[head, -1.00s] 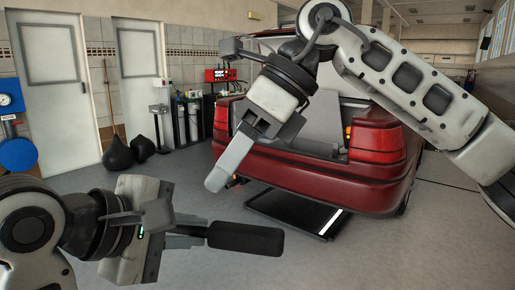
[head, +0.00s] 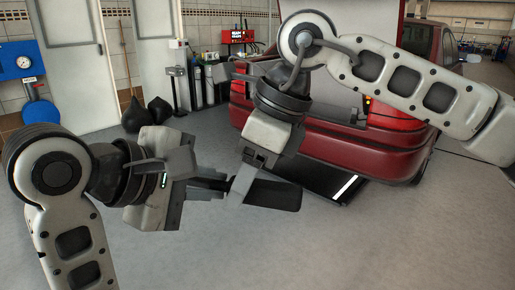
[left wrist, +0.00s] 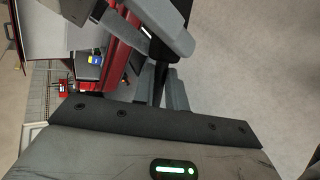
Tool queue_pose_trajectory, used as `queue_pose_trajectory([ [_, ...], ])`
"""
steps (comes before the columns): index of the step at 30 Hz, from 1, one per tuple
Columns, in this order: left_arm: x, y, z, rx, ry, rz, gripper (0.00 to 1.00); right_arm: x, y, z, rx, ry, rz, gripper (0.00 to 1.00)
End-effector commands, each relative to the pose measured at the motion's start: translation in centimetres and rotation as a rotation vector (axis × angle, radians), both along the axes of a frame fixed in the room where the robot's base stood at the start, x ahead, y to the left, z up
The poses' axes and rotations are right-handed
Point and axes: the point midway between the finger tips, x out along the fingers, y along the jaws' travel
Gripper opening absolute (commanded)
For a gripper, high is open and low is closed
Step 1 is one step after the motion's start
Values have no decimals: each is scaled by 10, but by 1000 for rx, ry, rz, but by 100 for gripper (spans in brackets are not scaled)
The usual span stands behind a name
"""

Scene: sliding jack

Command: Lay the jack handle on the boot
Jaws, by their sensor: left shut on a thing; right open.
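My left gripper (head: 207,182) is shut on the jack handle, whose black grip (head: 277,196) points right in the head view. The handle is held in the air, and its dark shaft also shows in the left wrist view (left wrist: 159,84). My right gripper (head: 245,182) is open, pointing down, and overlaps the handle in the head view. Whether they touch is not clear. The right gripper also shows near the shaft in the left wrist view. The red car's boot (head: 336,121) is open behind my right arm, which hides much of it.
The red car (head: 345,147) stands behind both grippers, with a dark flat ramp or panel (head: 325,190) on the floor below its bumper. Black bags (head: 160,112), gas bottles and a red box (head: 238,37) stand along the back wall. The front floor is clear.

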Motion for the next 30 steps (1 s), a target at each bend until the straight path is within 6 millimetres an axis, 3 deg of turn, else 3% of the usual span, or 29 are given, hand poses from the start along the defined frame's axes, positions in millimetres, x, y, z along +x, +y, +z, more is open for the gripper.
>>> queue_pose_trajectory([
  [12, 0, 0, 1, -2, -2, 1, 0, 0, 4, -9, 1, 0, 1, 55],
  [14, 0, 0, 1, -2, -2, 1, 0, 0, 4, -8, 1, -1, 1, 41],
  [18, 0, 0, 1, -1, -3, -1, 0, 0, 3, -8, 1, -1, 0, 2],
  [20, 0, 0, 1, -1, -3, -2, 0, 1, 3, -8, 1, -2, -2, 0],
  [21, -1, 0, 1, -1, -3, -2, 22, 1, 3, -7, 2, -4, -3, 0],
  [23, -1, 0, 1, -1, -2, -2, 39, 1, 3, -7, 3, -2, -3, 0],
  [30, 0, 0, 0, 0, -1, -1, 39, 0, 4, -7, 3, -2, -1, 0],
])
